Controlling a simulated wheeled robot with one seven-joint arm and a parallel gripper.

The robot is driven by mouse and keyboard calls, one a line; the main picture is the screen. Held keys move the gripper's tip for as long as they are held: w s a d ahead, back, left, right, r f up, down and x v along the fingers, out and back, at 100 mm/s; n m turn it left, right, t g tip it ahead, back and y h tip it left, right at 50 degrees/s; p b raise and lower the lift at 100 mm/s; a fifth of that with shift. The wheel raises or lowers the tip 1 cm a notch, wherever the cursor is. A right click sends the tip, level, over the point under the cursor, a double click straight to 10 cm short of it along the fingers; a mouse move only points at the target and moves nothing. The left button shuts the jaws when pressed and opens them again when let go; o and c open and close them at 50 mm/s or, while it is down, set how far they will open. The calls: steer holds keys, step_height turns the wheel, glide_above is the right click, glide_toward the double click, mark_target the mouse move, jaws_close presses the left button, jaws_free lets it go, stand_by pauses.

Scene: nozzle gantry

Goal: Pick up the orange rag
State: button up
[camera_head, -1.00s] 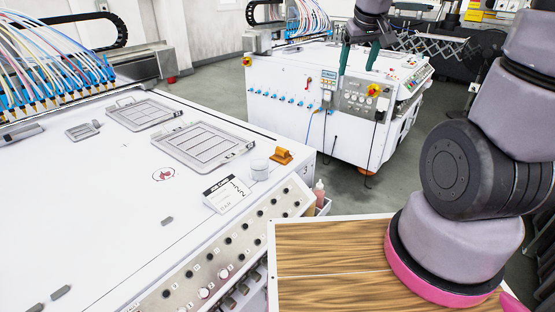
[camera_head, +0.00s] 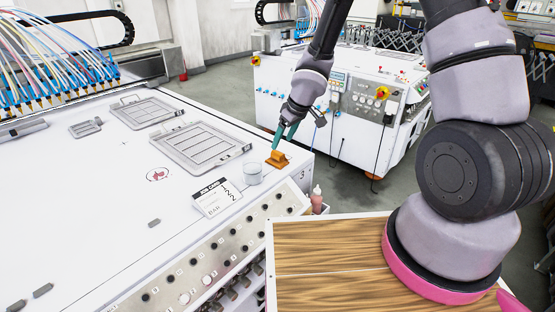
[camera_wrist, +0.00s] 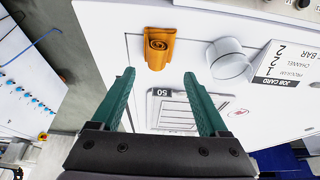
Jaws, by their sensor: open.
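The orange rag (camera_head: 277,160) is a small rolled bundle lying on the white machine top near its right edge. In the wrist view the rag (camera_wrist: 159,50) shows its coiled end, just beyond my fingertips. My gripper (camera_head: 283,135) has green fingers and hangs just above and behind the rag in the head view. In the wrist view my gripper (camera_wrist: 158,85) is open and empty, with the rag roughly centred ahead of the gap between the fingers.
A white cup (camera_head: 252,172) stands close beside the rag, with a job card (camera_head: 216,198) in front of it. A metal frame tray (camera_head: 202,148) lies to the left. A small bottle (camera_head: 316,199) stands by the machine's right edge. A second white machine (camera_head: 345,115) stands behind.

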mark_target(278, 152)
steer(key=shift+x, duration=3.85)
steer(key=shift+w+d, duration=0.15)
steer(key=shift+c, duration=0.3)
steer(key=c, duration=1)
steer(key=shift+c, duration=0.2)
steer(key=shift+r, duration=0.15)
steer(key=shift+r, duration=4.9)
